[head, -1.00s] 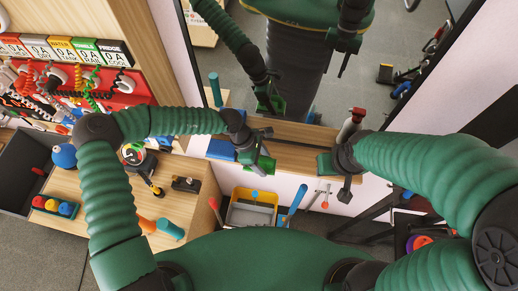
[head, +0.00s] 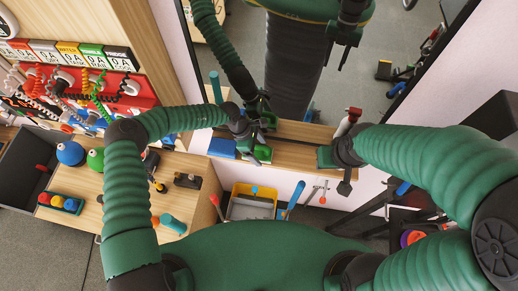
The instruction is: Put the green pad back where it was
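A small green pad (head: 262,153) is at my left gripper (head: 258,148), over the wooden shelf (head: 290,152) under the mirror. The gripper appears shut on the pad; its dark fingers hide part of it. I cannot tell whether the pad touches the shelf. A blue pad (head: 222,148) lies on the shelf to the left of it. Another green piece (head: 325,157) shows toward the shelf's right end, beside my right gripper (head: 344,182). The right gripper points down at the shelf's front edge; its finger opening cannot be made out.
The mirror (head: 300,85) behind the shelf reflects my arms. A red-topped bottle (head: 347,122) stands at the shelf's right end. A yellow-and-grey bin (head: 252,204) is below the shelf. A wooden cabinet (head: 130,190) with several objects stands at left. The shelf's middle is bare.

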